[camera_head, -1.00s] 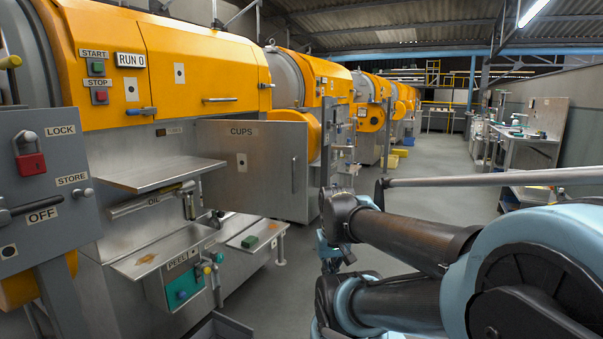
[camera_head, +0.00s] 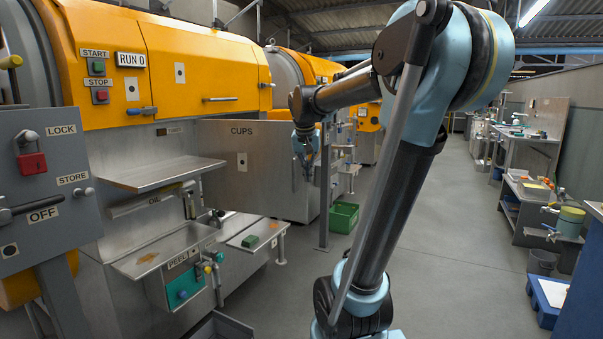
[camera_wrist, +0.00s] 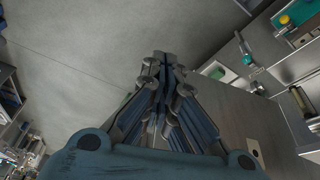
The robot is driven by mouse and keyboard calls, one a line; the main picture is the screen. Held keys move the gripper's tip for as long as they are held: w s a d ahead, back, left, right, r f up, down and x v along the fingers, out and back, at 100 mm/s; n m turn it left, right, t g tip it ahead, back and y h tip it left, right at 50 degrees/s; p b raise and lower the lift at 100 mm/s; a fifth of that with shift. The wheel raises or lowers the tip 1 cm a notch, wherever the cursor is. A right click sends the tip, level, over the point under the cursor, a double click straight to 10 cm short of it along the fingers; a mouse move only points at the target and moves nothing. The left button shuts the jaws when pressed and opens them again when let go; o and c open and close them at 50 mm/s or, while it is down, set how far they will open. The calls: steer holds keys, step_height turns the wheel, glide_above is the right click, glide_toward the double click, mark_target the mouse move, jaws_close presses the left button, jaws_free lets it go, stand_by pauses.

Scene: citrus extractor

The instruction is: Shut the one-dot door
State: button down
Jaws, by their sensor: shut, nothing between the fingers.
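The steel CUPS door (camera_head: 228,180) stands swung out from the machine, facing me. Its small plate (camera_head: 242,162) appears to carry one dot, but it is too small to be sure. In the wrist view, the steel panel on the right with a small plate (camera_wrist: 254,150) looks like this door. My gripper (camera_head: 306,172) is at the door's free right edge, by the upright handle, which it partly hides. Its fingers point down and are shut and empty, also in the wrist view (camera_wrist: 165,62). Whether they touch the door is unclear.
A steel shelf (camera_head: 160,173) and the PEEL sink (camera_head: 180,262) lie left of and below the door. A grey post (camera_head: 325,190) stands just right of my gripper. A green crate (camera_head: 344,217) is on the floor behind.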

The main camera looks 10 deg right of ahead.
mark_target(301, 171)
steer(key=w+a+r+m, duration=0.1)
steer(key=w+r, duration=0.2)
steer(key=w, duration=0.3)
steer(key=w+a+r, duration=0.2)
steer(key=w, duration=0.3)
steer(key=shift+t, duration=0.3)
steer(key=x, duration=0.3)
steer(key=w+d+x, duration=0.1)
steer(key=x, duration=0.3)
steer(key=w+r+x, duration=0.1)
steer(key=x, duration=0.2)
steer(key=shift+w+d+f, duration=0.1)
steer(key=shift+d+f, duration=0.15)
steer(key=shift+f, duration=0.1)
steer(key=shift+w+d, duration=0.2)
steer(key=shift+w, duration=0.25)
steer(key=shift+w+d, duration=0.2)
steer(key=shift+w, duration=0.25)
steer(key=shift+a, duration=0.1)
